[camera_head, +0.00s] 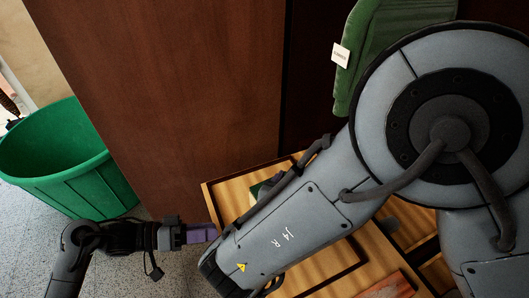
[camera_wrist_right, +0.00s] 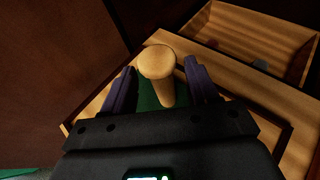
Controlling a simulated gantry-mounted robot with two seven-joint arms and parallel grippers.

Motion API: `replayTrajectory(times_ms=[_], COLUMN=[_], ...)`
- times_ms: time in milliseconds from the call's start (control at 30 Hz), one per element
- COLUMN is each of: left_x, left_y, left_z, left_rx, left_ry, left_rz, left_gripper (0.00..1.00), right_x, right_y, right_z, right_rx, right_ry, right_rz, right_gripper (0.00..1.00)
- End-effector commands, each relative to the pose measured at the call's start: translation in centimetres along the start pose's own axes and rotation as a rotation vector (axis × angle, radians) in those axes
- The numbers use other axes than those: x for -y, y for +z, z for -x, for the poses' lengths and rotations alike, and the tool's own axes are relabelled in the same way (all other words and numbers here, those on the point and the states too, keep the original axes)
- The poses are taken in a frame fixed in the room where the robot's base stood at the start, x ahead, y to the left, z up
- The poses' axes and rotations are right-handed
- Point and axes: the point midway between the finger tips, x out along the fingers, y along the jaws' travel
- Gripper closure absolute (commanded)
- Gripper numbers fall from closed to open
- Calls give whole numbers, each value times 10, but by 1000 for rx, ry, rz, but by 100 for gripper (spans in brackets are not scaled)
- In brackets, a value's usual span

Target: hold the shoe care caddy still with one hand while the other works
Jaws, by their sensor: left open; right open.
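The wooden shoe care caddy (camera_head: 226,196) lies at the lower middle of the head view, with much of it hidden behind my right arm. Its open compartment also shows in the right wrist view (camera_wrist_right: 292,45). My left gripper (camera_head: 205,234) is open at the caddy's left side; I cannot tell whether it touches.
A green bin (camera_head: 60,165) stands on the speckled floor at the left. A dark brown wooden panel (camera_head: 170,90) rises behind the caddy. A green padded piece with a white tag (camera_head: 390,45) is at upper right. A reddish item (camera_head: 390,287) shows at the bottom.

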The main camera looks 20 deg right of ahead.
Motion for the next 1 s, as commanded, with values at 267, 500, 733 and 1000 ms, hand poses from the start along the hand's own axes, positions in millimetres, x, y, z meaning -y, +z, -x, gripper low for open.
replayTrajectory(times_ms=[267, 500, 733, 1000], left_x=[0, 0, 0, 0], left_y=[0, 0, 0, 0], left_z=[0, 0, 0, 0], left_rx=[0, 0, 0, 0], left_ry=[0, -1, -1, -1], left_rz=[0, 0, 0, -1], left_gripper=[57, 57, 57, 57], right_x=[0, 0, 0, 0], right_y=[0, 0, 0, 0], right_z=[-20, -22, -22, -21], right_rx=[-1, 0, 0, 0], right_ry=[0, 0, 0, 0], right_rz=[-1, 0, 0, 0], right_gripper=[41, 41, 63, 100])
